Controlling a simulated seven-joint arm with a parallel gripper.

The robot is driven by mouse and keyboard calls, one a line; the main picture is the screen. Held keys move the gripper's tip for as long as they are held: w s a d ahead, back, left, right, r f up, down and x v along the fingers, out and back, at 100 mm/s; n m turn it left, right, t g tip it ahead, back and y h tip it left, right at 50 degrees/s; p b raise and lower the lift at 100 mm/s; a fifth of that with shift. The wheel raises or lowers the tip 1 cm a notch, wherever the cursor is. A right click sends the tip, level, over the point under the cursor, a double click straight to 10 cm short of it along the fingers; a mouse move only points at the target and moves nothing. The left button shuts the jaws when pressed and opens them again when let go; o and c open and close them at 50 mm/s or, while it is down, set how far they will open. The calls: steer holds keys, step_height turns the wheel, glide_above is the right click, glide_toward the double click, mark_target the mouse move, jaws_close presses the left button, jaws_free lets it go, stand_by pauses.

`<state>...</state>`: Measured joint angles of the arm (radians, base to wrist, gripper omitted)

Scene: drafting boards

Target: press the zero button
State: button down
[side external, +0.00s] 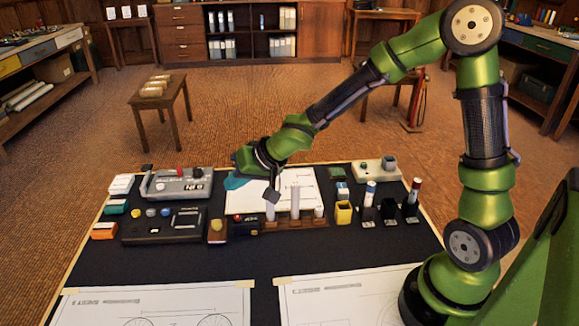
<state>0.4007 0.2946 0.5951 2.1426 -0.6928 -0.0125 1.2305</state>
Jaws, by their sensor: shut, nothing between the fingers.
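No zero button can be told by its label at this size. Button-bearing devices stand on the dark board: a grey device (178,186) with a red knob and small display at the back left, a black console (160,231) with round knobs in front of it, a small dark box (245,230) with red and yellow tops near the middle, and a beige box (366,176) with a green top at the back right. My gripper (271,196) is shut and empty, pointing down over the white sheet, just behind a rack of pale upright pieces. Whether it touches anything cannot be told.
The rack (296,222) stands close in front of my gripper. Dark holders with upright markers (369,195) and a yellow cup (344,212) stand to the right. Small boxes (121,184) line the left edge. Drawings (155,307) cover the front; the dark strip behind them is clear.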

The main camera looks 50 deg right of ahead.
glide_above(241, 220)
steer(key=shift+f, duration=3.15)
steer(key=shift+f, duration=0.15)
steer(key=shift+f, duration=0.3)
steer(key=shift+f, duration=0.4)
steer(key=shift+r, duration=0.85)
steer(key=shift+r, duration=0.1)
steer(key=shift+r, duration=2.45)
